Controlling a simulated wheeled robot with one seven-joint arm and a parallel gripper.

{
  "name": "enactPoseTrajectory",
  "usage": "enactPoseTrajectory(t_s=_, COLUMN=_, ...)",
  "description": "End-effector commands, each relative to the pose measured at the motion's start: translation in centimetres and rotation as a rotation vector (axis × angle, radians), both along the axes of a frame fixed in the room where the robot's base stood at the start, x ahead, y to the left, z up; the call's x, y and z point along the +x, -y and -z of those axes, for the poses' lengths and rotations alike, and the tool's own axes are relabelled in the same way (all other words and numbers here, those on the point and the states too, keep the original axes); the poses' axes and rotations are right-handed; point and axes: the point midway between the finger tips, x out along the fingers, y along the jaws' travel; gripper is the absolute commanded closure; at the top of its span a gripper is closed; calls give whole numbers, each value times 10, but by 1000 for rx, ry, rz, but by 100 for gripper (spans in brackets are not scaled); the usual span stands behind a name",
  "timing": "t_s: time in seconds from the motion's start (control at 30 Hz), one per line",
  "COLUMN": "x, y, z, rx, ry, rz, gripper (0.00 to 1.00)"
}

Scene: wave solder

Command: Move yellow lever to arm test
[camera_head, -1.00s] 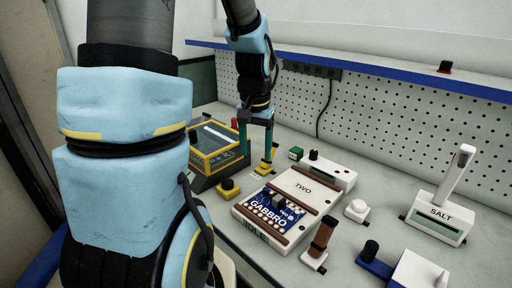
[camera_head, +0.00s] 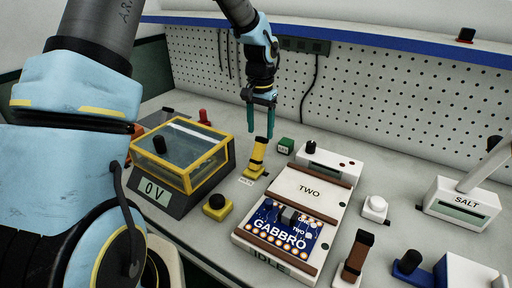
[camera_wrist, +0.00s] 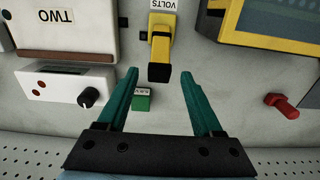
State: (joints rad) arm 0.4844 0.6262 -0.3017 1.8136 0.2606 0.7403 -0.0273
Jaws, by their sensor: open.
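The yellow lever (camera_head: 257,155) with black bands stands nearly upright on a small yellow base on the bench, right of the yellow-framed box. My gripper (camera_head: 260,134) is above the lever, open and empty, with its teal fingers pointing down. In the wrist view the lever (camera_wrist: 160,50) lies just beyond and between the open fingertips (camera_wrist: 159,75), not gripped. A label by its base reads "VOLTS" in the wrist view (camera_wrist: 163,5). I cannot read an arm test mark.
The yellow-framed clear-lidded box (camera_head: 182,155) reads "0 V". A yellow block with a black button (camera_head: 217,207), a green block (camera_head: 285,145), a white knob unit (camera_head: 328,162) and the GABBRO board (camera_head: 284,228) stand nearby. A red switch (camera_head: 204,117) is behind the box.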

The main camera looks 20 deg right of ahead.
Motion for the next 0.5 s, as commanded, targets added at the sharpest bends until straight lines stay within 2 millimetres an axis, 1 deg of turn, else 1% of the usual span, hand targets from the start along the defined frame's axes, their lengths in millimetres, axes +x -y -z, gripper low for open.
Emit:
enactPoseTrajectory(t_s=0.1, x=-1, y=-1, z=22, rx=4, ry=-5, rz=-2, gripper=32)
enactPoseTrajectory(t_s=0.3, x=-1, y=-1, z=57, rx=3, ry=-4, rz=0, gripper=32)
enactPoseTrajectory(t_s=0.4, x=0, y=-1, z=70, rx=3, ry=-2, rz=-1, gripper=32)
enactPoseTrajectory(t_s=0.5, x=0, y=-1, z=78, rx=1, ry=0, rz=-2, gripper=32)
